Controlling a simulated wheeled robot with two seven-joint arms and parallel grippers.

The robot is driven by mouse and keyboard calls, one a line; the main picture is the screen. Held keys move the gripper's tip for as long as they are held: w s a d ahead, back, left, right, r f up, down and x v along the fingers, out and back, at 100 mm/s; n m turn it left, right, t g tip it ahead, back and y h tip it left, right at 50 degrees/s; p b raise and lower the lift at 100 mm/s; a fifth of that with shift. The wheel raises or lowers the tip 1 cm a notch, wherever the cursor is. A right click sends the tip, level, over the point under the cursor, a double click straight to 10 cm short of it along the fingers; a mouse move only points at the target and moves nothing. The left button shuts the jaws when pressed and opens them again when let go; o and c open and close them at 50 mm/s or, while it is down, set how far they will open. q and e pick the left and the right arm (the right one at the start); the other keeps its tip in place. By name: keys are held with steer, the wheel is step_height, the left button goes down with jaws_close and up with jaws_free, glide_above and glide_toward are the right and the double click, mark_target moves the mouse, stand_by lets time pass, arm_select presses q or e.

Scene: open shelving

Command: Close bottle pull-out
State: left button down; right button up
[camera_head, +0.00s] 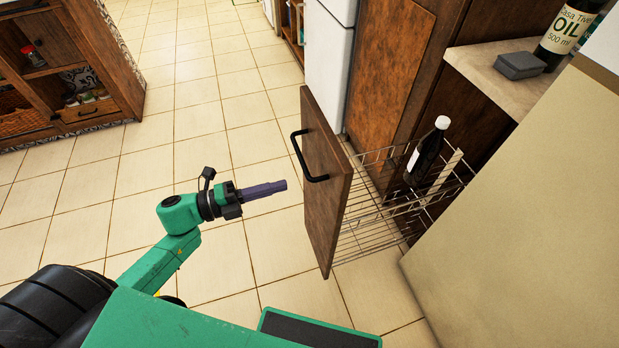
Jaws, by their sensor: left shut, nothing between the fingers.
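The bottle pull-out stands open, its brown wooden front (326,198) away from the cabinet. A black curved handle (304,157) is fixed on the front's left face. Behind the front, a wire rack (375,226) runs back towards the cabinet. A dark bottle with a white cap (427,150) stands in the rack, slightly tilted in the picture. My left gripper (284,186) is shut and empty, a short way left of the front and below the handle, pointing at the front without visible contact. My right gripper is not in view.
A beige panel (520,200) stands close on the rack's right. A counter (487,70) with a grey block and an oil bottle (569,32) is at the upper right. A wooden cabinet (75,60) stands at the upper left. The tiled floor (200,110) between is clear.

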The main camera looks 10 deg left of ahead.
mark_target(309, 178)
arm_select(q)
steer(key=x, duration=0.8)
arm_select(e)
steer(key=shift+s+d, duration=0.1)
